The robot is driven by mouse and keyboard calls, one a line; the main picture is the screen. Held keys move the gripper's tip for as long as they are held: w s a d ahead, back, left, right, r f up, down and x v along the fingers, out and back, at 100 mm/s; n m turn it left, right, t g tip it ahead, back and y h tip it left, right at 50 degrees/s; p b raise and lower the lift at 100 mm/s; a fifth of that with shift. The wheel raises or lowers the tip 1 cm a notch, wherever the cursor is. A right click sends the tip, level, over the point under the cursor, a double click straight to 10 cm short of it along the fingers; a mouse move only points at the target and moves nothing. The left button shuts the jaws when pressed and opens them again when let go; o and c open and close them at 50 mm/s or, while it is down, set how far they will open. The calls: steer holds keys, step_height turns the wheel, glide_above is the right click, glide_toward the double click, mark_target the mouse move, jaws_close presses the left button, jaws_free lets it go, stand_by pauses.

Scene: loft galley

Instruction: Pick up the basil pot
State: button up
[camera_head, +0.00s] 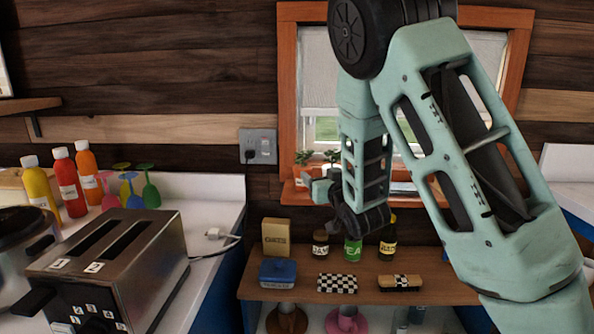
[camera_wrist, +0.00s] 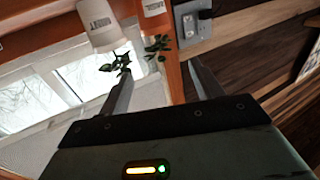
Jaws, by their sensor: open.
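Two small potted plants stand at the window sill. In the wrist view one is a white pot (camera_wrist: 101,24) with a label and dark green leaves; the other is an orange-brown pot (camera_wrist: 153,9) with a pale label and green leaves (camera_wrist: 157,46). I cannot read which label says basil. Their leaves also show in the head view, left plant (camera_head: 303,158) and right plant (camera_head: 333,156), with the pots mostly hidden by my arm. My gripper (camera_head: 308,181) is open and empty in front of the sill; its fingers (camera_wrist: 162,80) point towards the plants, with the orange-brown pot's leaves beyond the gap.
The orange window frame (camera_head: 286,100) and wall outlet (camera_head: 258,146) are close to the gripper. A toaster (camera_head: 120,270) and bottles stand left.

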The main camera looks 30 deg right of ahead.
mark_target(305, 157)
steer(key=p+x, duration=0.2)
steer(key=x, duration=0.7)
steer(key=shift+w+r+p, duration=0.1)
steer(key=shift+w+p, duration=0.15)
steer(key=shift+p, duration=0.05)
steer(key=shift+w+d+r, duration=0.1)
steer(key=shift+w+r, duration=0.05)
steer(key=shift+w, duration=0.1)
steer(key=shift+r+p+x, duration=0.15)
steer(key=shift+p+x, duration=0.5)
steer(key=shift+x, duration=0.5)
steer(key=shift+r+p+x, duration=0.2)
steer(key=shift+p+x, duration=0.45)
steer(key=shift+x, duration=0.5)
steer(key=c, duration=1.3)
jaws_close()
steer(key=shift+r, duration=0.1)
